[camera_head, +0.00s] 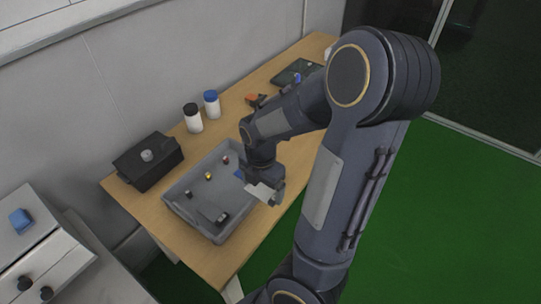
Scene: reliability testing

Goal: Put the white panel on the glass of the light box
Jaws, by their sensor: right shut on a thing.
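My right arm comes in from the lower right and reaches over the table. My right gripper (273,189) points down above the right side of a grey tray and is shut on a small white panel (259,191). The panel sticks out to the left of the fingers; part of it is hidden by them. I cannot tell for sure which thing is the light box. A flat dark device (296,73) lies at the far end of the table, partly behind my arm. My left gripper is not in view.
The grey tray (178,207) holds several small parts. A black box with a round knob (140,168) stands left of it. Two white bottles, one black-capped (193,124) and one blue-capped (212,111), stand near the wall. An orange-and-black item (253,99) lies beyond them. A white drawer cabinet (45,255) is lower left.

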